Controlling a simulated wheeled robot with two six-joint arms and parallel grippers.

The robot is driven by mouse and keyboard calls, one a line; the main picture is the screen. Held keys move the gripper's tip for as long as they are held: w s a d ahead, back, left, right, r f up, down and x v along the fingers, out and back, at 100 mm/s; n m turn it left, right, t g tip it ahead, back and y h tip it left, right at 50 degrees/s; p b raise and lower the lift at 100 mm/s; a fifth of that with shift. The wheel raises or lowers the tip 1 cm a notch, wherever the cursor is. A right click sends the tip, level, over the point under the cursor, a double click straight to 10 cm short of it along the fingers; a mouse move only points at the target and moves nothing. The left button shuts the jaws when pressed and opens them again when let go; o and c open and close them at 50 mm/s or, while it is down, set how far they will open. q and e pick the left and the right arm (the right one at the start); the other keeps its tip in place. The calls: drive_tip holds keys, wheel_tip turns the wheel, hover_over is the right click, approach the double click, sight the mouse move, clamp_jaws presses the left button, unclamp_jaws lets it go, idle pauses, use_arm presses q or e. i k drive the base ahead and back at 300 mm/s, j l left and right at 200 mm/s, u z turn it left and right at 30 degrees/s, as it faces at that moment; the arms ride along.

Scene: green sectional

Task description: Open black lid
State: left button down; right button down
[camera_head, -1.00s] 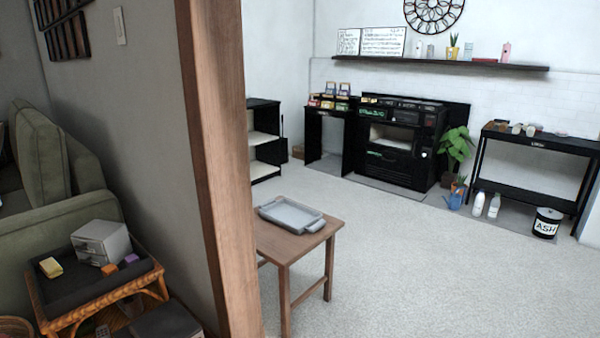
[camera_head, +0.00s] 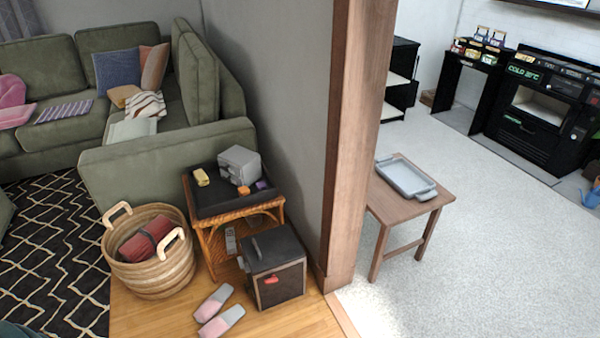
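A dark box (camera_head: 279,282) with a flat black lid (camera_head: 272,248) stands on the wooden floor in the camera_head view, beside a wicker side table and left of the wooden door post. The lid looks closed. A small red thing (camera_head: 271,280) shows on the front of the box. Neither of my grippers is in view.
The wicker side table (camera_head: 235,214) holds a grey drawer unit and small blocks. A wicker basket (camera_head: 150,270), pink slippers (camera_head: 214,304) and a green sofa (camera_head: 165,160) lie to the left. A door post (camera_head: 350,130) and wooden table (camera_head: 411,200) stand right.

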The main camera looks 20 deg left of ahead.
sight(264, 251)
drive_tip(key=j+u, duration=0.1)
drive_tip(key=u, duration=0.25)
drive_tip(key=k+j+u, duration=0.1)
drive_tip(key=u, duration=0.25)
drive_tip(key=j+u, duration=0.1)
drive_tip(key=u, duration=0.25)
